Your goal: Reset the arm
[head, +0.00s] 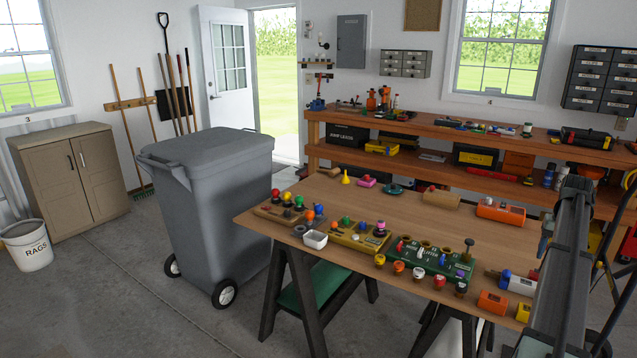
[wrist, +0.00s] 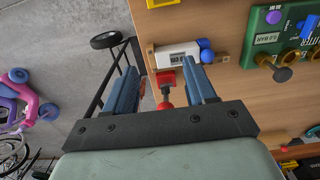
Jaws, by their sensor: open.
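My gripper (wrist: 160,66) is open in the wrist view, with its two blue-grey fingers apart. A red part (wrist: 165,82) shows between the fingers. I cannot tell how far below them it is, and nothing looks clamped. A white device with a blue knob (wrist: 178,54) lies just beyond the fingertips, on the wooden table. In the head view my arm hangs over the table's right end, and my gripper (head: 546,238) is only partly visible there. The white device (head: 521,285) lies close by on the table, and the red part (head: 533,275) is beside it.
The wooden table (head: 440,222) holds a green board (head: 430,260), a yellow board (head: 352,238), loose knobs and orange boxes (head: 492,302). A grey wheeled bin (head: 215,200) stands left of it. A workbench (head: 470,181) with tools runs behind. The table's middle back is fairly clear.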

